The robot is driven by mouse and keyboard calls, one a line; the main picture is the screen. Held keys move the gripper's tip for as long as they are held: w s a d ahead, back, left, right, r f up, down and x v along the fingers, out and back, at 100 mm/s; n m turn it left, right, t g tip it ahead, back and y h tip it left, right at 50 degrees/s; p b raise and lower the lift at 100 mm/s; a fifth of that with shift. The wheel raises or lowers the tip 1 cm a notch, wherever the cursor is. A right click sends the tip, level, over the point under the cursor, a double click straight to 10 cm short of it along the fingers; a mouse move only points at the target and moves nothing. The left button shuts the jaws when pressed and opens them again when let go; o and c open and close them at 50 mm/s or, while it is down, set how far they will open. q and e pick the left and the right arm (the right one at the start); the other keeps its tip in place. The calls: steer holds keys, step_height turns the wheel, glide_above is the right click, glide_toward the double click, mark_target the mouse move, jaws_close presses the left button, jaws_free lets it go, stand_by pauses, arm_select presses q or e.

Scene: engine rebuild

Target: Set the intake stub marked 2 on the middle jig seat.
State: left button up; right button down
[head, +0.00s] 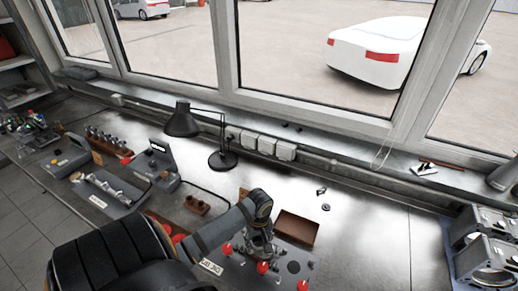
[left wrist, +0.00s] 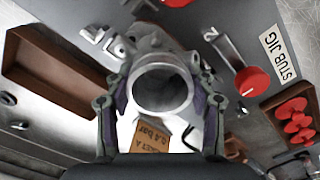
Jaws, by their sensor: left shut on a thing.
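My left gripper (head: 262,240) hangs over the grey stub jig (head: 238,272) at the front of the bench. In the left wrist view its two fingers (left wrist: 161,98) are shut on a metal, open-ended stub (left wrist: 163,88), one finger on each side. No number shows on the stub. The jig plate (left wrist: 205,14) carries a "STUB JIG" label, a large 2 (left wrist: 222,45) and red knobs (left wrist: 252,81). The seat below the stub is largely hidden, so I cannot tell whether the stub touches it. My right gripper is out of view.
A brown open tray (head: 298,228) lies right behind the jig. A black desk lamp (head: 222,158) stands near the window. Grey fixtures with metal parts (head: 105,190) stand to the left, and an engine block (head: 484,250) at the far right. The bench right of the tray is mostly clear.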

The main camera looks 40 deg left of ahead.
arm_select(q)
steer(key=shift+f, duration=0.1)
stand_by(0.7)
steer(key=o, duration=1.5)
step_height(320, 180, up, 8)
steer(key=shift+f, duration=0.25)
stand_by(0.3)
